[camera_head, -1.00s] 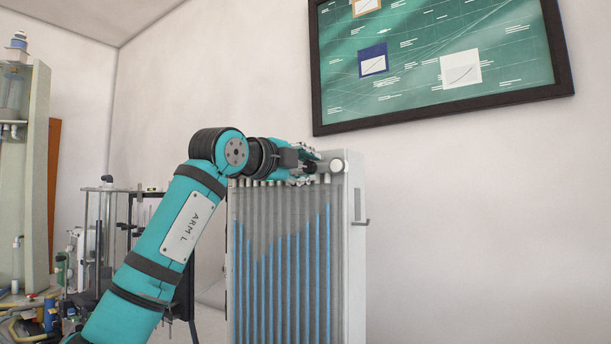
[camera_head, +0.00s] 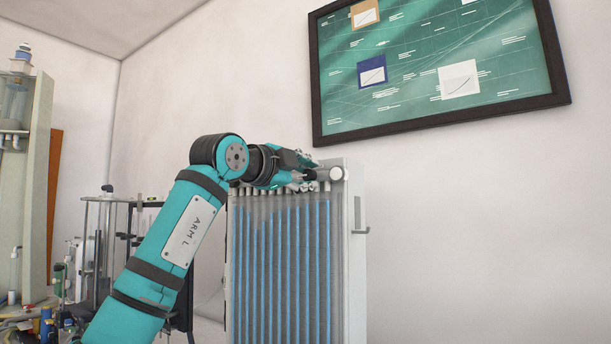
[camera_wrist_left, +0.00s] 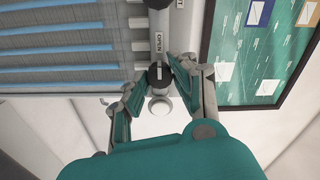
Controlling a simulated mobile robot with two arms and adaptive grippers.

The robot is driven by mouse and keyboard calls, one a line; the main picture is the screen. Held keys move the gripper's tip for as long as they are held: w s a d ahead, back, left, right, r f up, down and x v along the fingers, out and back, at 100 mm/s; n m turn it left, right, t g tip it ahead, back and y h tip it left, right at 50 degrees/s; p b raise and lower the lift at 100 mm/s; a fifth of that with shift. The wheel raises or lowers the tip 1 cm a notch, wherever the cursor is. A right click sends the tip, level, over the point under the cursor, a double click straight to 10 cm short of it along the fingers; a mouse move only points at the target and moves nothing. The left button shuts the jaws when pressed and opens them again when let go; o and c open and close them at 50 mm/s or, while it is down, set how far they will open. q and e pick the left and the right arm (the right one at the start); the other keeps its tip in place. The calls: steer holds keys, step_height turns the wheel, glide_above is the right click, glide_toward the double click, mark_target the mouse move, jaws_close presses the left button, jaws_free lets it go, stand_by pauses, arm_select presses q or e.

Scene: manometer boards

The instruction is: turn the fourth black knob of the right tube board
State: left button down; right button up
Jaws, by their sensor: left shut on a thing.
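The tube board (camera_head: 346,270) stands upright right of the middle in the head view, with grey tubes holding blue liquid. The liquid columns now reach nearly the same height near the top. In the left wrist view the board (camera_wrist_left: 70,12) lies at the upper left. My left gripper (camera_head: 308,172) is at the board's top edge. In the wrist view its fingers (camera_wrist_left: 155,80) are shut on a black knob (camera_wrist_left: 157,70) on the top pipe, beside an "OPEN" label. Another black knob (camera_wrist_left: 157,4) shows farther along the pipe. The head view hides the knob behind my gripper. My right gripper is out of view.
A framed green chart board (camera_head: 430,70) hangs on the wall above right. Lab apparatus (camera_head: 100,240) stands behind my arm at the left, with a tall pale rig (camera_head: 38,180) at the far left.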

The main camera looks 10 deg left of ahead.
arm_select(q)
steer(key=c, duration=1.1)
jaws_free()
steer(key=shift+a, duration=0.1)
steer(key=v, duration=1.2)
steer(key=shift+f, duration=0.1)
